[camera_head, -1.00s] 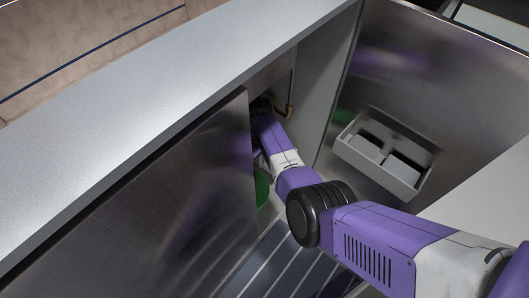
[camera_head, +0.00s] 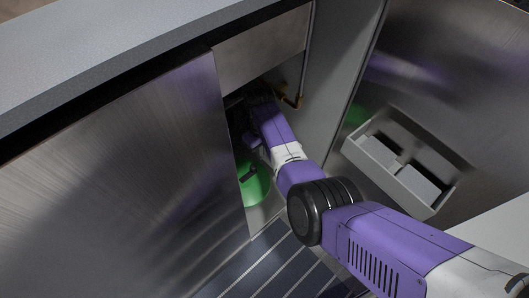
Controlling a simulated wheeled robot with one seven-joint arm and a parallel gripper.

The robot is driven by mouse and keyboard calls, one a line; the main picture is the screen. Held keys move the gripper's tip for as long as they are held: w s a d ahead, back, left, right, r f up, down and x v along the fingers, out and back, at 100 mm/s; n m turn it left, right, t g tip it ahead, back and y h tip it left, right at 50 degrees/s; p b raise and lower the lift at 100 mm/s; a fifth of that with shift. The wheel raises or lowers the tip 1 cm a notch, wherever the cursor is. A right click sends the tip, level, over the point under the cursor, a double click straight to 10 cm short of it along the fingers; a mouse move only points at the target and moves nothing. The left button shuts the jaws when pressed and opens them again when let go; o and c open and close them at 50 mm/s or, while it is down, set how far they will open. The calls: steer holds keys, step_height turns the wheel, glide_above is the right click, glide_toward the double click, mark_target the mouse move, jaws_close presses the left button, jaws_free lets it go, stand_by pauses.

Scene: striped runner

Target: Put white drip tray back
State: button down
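My arm reaches into the open cabinet under the counter. My gripper (camera_head: 257,97) is a dark shape in shadow at the far end of the arm. Its fingers cannot be made out, so I cannot see whether it is open, shut or holding something. I cannot pick out a white drip tray for certain. Inside the cabinet, a green rounded object (camera_head: 256,188) stands low, left of my forearm and partly behind the metal door edge.
A pale open bin (camera_head: 378,157) with white flat pieces hangs on the metal door (camera_head: 470,75) at right. A copper-coloured pipe (camera_head: 293,100) is close to my wrist. A metal front (camera_head: 120,180) bounds the opening at left. A striped runner (camera_head: 262,268) lies below.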

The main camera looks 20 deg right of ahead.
steer(key=shift+f+b, duration=0.45)
steer(key=shift+f, duration=0.05)
steer(key=shift+f, duration=0.1)
steer(key=c, duration=1.7)
jaws_free()
step_height(320, 180, up, 9)
steer(key=p, duration=0.5)
steer(key=shift+f, duration=0.1)
steer(key=shift+d+f, duration=0.1)
